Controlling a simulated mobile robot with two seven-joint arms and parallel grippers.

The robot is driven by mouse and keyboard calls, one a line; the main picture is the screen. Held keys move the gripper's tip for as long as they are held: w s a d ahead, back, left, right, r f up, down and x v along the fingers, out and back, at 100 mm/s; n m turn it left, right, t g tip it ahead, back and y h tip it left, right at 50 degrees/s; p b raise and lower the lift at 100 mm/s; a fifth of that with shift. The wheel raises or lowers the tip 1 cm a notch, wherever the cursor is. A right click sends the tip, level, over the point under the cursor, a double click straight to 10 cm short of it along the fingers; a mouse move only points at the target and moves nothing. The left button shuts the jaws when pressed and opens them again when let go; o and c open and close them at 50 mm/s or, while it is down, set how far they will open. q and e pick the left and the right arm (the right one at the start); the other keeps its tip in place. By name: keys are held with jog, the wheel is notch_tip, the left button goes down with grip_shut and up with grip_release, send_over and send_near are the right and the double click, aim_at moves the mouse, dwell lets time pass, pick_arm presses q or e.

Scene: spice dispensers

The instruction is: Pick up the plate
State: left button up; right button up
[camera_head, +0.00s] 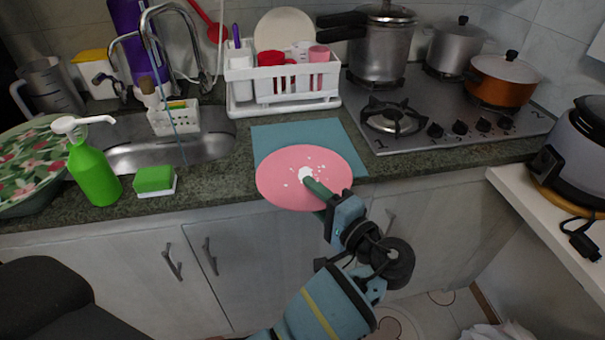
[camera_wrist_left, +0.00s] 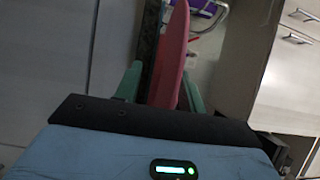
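The pink plate (camera_head: 280,185) with white specks lies at the counter's front edge, partly on a teal mat (camera_head: 300,133) and reaching out over the edge. My left gripper (camera_head: 316,190) is at the plate's front rim, with one green finger above the plate; the other finger is mostly hidden below it. In the left wrist view the plate (camera_wrist_left: 173,60) shows edge-on between the two spread fingers of the gripper (camera_wrist_left: 162,75). It is close to the right finger, with a gap to the left one. My right gripper is not in view.
A white dish rack (camera_head: 283,85) stands behind the mat. A stove (camera_head: 440,120) with pots is at the right. A green soap bottle (camera_head: 92,172), a sponge (camera_head: 154,180) and the sink (camera_head: 165,150) are at the left. Cabinet doors (camera_head: 225,260) lie below the counter.

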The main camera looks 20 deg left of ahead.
pick_arm(q)
grip_shut()
jog(key=shift+r, duration=0.1)
dwell(0.3)
